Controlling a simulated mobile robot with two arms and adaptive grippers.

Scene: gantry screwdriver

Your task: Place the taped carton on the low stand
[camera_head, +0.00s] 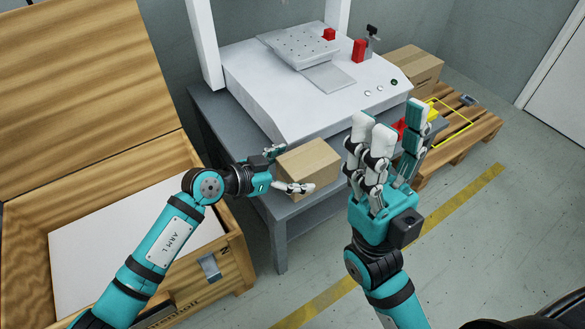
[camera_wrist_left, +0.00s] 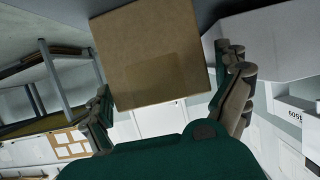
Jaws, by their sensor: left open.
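A brown carton (camera_head: 312,167) sits on the front edge of the grey workbench (camera_head: 222,112). My left gripper (camera_head: 288,170) is open at the carton's left side, one finger behind it and one in front. In the left wrist view the carton (camera_wrist_left: 152,50) stands between the spread fingers, and a darker tape-like patch shows on its face. Whether the fingers touch it I cannot tell. My right gripper (camera_head: 392,118) is raised, open and empty, right of the carton. A low slatted wooden stand (camera_head: 482,128) with a yellow outline is at the right, partly hidden by the right gripper.
A white machine (camera_head: 290,105) with red parts fills the bench behind the carton. Another carton (camera_head: 415,68) stands at the back right near the low stand. A large open wooden crate (camera_head: 235,250) is at the left.

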